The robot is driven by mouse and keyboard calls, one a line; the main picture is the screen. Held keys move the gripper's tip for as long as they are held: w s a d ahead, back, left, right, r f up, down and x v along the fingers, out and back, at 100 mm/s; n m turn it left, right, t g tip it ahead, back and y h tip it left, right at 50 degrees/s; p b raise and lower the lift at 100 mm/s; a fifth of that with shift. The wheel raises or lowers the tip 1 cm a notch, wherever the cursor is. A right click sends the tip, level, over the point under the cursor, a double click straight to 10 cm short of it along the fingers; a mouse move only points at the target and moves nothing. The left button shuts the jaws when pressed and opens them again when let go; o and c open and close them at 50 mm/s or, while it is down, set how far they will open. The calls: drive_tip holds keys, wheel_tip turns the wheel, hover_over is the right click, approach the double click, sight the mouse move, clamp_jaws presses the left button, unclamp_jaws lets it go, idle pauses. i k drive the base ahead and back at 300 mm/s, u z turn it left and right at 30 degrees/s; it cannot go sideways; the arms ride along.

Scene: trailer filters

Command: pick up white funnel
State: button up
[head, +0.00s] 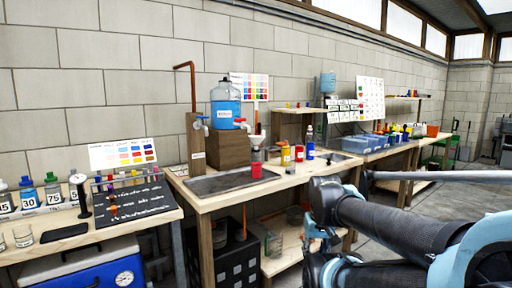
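My dark arm with light-blue joints fills the lower right. What looks like my gripper (318,232) is in front of the middle bench, partly hidden by my own arm links. Its fingers are too unclear to tell open from shut, and I see nothing held in it.
A wooden bench holds a metal tray (210,184), a red cup (256,169), several small bottles and a blue water jug (225,104) on a wooden block. The left table holds labelled bottles and a black board (138,201). Blue bins (362,145) stand farther right. Open floor shows at right.

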sight(256, 140)
drive_tip(key=k, duration=0.95)
drive_tip(key=z, duration=0.45)
drive_tip(key=i, duration=0.65)
drive_tip(key=z, duration=0.75)
drive_tip(key=i, duration=1.15)
drive_tip(key=u, duration=0.75)
drive_tip(key=i, duration=0.85)
drive_tip(key=u, duration=0.6)
